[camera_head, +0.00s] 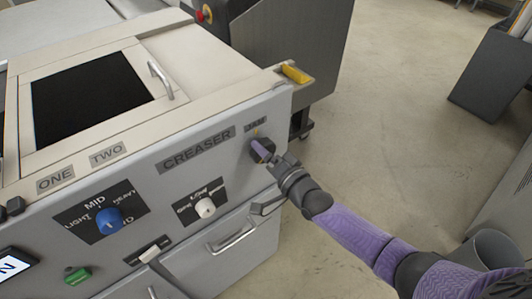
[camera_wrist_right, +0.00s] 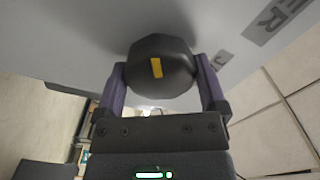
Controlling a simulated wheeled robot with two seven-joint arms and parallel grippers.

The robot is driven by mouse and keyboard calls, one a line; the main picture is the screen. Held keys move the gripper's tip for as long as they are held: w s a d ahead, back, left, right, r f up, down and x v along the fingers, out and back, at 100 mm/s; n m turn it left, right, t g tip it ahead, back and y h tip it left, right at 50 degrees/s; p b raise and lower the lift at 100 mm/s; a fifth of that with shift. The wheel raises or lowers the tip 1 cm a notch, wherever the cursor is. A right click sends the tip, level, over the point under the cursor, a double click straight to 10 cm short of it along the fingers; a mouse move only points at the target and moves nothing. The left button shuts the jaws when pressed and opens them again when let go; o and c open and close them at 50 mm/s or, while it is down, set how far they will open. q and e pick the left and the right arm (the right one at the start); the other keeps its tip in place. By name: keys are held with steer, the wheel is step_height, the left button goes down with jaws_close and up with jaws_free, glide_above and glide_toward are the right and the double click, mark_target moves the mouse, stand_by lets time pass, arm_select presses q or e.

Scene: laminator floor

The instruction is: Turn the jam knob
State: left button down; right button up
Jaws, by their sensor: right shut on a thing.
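The jam knob (camera_wrist_right: 160,62) is a black round knob with a yellow mark, on the grey machine front. In the head view the knob (camera_head: 262,149) sits below the JAM label (camera_head: 255,126), at the right end of the panel. My right gripper (camera_head: 270,153) is at the knob, with the fingers partly covering it. In the wrist view my right gripper (camera_wrist_right: 160,85) has one purple finger on each side of the knob, shut on it. The yellow mark stands nearly upright in that view, leaning slightly. My left gripper is not in view.
A blue knob (camera_head: 108,221) and a white knob (camera_head: 205,208) sit left on the same panel, with a green knob (camera_head: 77,275) lower left. Drawer handles (camera_head: 232,236) stick out below. A yellow block (camera_head: 296,74) lies on the machine's corner. Open floor (camera_head: 390,110) lies to the right.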

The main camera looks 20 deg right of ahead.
steer(key=shift+f, duration=0.1)
stand_by(0.4)
steer(key=o, duration=0.9)
steer(key=shift+s, duration=0.1)
steer(key=p+v, duration=0.1)
steer(key=v, duration=0.8)
steer(key=shift+s+d+p, duration=0.2)
steer(key=shift+s+p, duration=0.15)
